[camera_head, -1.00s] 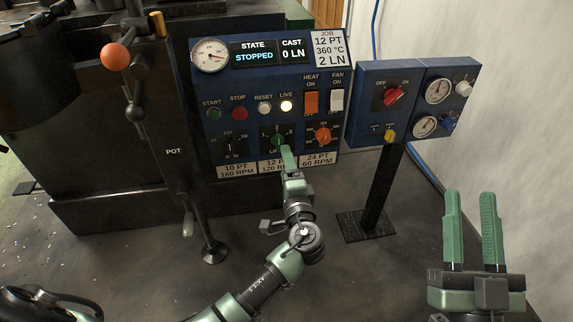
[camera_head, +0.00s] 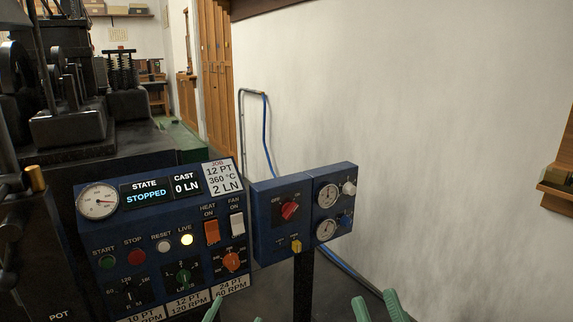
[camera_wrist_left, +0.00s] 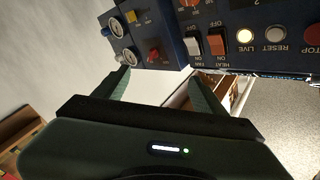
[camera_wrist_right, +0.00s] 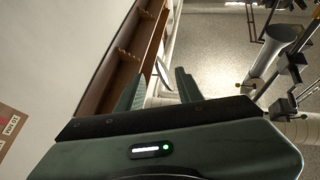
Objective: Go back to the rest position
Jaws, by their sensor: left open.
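The blue control panel (camera_head: 160,235) stands at the lower left in the head view. Its display reads STOPPED and 0 LN, and its LIVE lamp is lit. My left gripper (camera_head: 234,314) shows only as fingertips at the bottom edge, in front of the panel's lower right. In the left wrist view its fingers (camera_wrist_left: 160,85) are apart with nothing between them, and the panel (camera_wrist_left: 237,55) is beyond. My right gripper (camera_head: 378,305) shows as two separated fingertips at the bottom edge. In the right wrist view its fingers (camera_wrist_right: 160,80) are apart and empty. Both arms are otherwise hidden in the head view.
A smaller blue box (camera_head: 265,222) with a red knob and gauges stands on a post right of the panel. Dark machinery (camera_head: 85,120) fills the left. A pale wall (camera_head: 430,130) is at the right, with a wooden shelf (camera_head: 556,190). A blue hose runs along the wall.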

